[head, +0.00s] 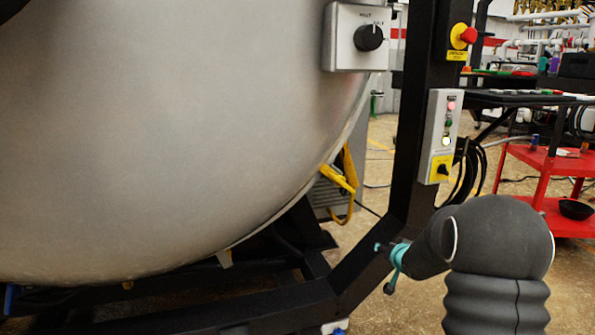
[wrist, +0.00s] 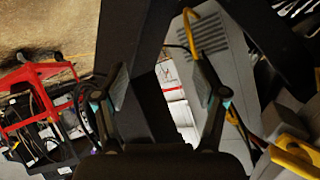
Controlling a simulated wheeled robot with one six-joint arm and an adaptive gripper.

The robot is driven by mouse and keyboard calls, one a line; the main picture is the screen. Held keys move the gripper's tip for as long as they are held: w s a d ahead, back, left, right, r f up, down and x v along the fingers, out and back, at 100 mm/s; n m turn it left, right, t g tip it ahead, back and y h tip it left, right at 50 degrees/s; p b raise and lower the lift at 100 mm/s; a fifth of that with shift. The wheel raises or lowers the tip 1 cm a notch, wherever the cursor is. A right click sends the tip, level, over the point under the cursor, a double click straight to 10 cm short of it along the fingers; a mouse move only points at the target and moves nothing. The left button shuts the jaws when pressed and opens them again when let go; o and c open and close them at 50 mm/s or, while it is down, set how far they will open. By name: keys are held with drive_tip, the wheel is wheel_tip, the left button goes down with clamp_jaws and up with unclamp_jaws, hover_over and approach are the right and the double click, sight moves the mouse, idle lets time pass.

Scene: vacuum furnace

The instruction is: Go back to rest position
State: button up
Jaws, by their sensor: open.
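My gripper (wrist: 161,92) shows in the wrist view with its two fingers well apart and nothing between them. In the head view my gripper (head: 391,266) is a small teal part at the lower right, beside the lower end of the black frame post (head: 414,110). My dark arm rises in front of it and hides part of it. I cannot tell whether the fingers touch the frame. The large grey furnace vessel (head: 170,130) fills the left of the head view.
A knob box (head: 357,38), a red stop button (head: 468,35) and a control panel (head: 440,135) are near or on the post. A red cart (head: 550,170) stands right. Open floor (head: 395,305) shows beside my arm.

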drive_tip(key=s+a+r+g+h+p, duration=0.2)
drive_tip(key=s+a+r+g+p, duration=0.15)
drive_tip(key=s+r, duration=1.4)
drive_tip(key=s+a+n+g+y+p, duration=0.1)
drive_tip(key=s+a, duration=0.3)
drive_tip(key=s, duration=1)
drive_tip(key=s+a+n+g+y+p, duration=0.1)
drive_tip(key=s+a+n+g, duration=0.1)
drive_tip(key=s, duration=1.3)
drive_tip(key=shift+a+n, duration=0.6)
drive_tip(key=shift+a, duration=0.6)
